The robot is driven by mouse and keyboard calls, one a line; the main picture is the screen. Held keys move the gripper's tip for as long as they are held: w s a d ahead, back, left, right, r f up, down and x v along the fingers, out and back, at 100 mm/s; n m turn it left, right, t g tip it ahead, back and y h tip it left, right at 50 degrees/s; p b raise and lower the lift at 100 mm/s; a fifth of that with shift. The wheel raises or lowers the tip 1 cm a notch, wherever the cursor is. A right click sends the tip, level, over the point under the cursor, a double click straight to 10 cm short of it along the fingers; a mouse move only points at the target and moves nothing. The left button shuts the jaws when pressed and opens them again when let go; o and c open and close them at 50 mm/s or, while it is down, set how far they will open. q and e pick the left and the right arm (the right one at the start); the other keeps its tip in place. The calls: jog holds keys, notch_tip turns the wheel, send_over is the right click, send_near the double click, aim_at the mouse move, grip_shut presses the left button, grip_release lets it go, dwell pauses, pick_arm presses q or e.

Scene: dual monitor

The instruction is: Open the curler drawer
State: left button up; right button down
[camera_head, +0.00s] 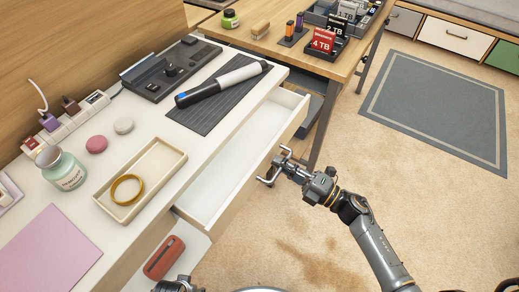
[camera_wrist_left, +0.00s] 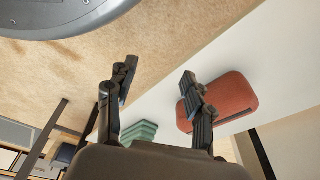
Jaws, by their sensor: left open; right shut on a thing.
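The white drawer (camera_head: 232,160) stands pulled out from under the white tabletop, and its visible inside is empty. My right gripper (camera_head: 274,167) is at the outer side of the drawer front, shut on what looks like its handle; the fingers partly hide the contact. A black and white curler (camera_head: 222,83) with a blue tip lies on a dark ribbed mat (camera_head: 228,103) on the tabletop. My left gripper (camera_wrist_left: 158,78) is open and empty in the left wrist view. Only a small part of it shows at the bottom of the head view.
A cream tray (camera_head: 164,158) holding a yellow ring, a green jar (camera_head: 65,172) and a pink sheet (camera_head: 48,250) are on the tabletop. A red case (camera_head: 164,258) lies on a lower white surface. A wooden table (camera_head: 270,44) stands behind; carpet (camera_head: 300,235) is free at right.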

pick_arm(q)
jog(key=shift+s+a+f, duration=0.1)
jog(key=shift+s+f, duration=0.45)
jog(key=shift+f, duration=0.2)
pick_arm(e)
jog(key=r+v, duration=0.2)
jog(key=v, duration=1.1)
jog(key=shift+s, duration=0.15)
jog(key=shift+r, duration=0.1)
jog(key=c, duration=1.4)
grip_release()
jog(key=shift+r, duration=0.1)
pick_arm(q)
jog(key=shift+w, duration=0.1)
pick_arm(e)
jog(key=shift+d, duration=0.1)
jog(key=v, duration=1.2)
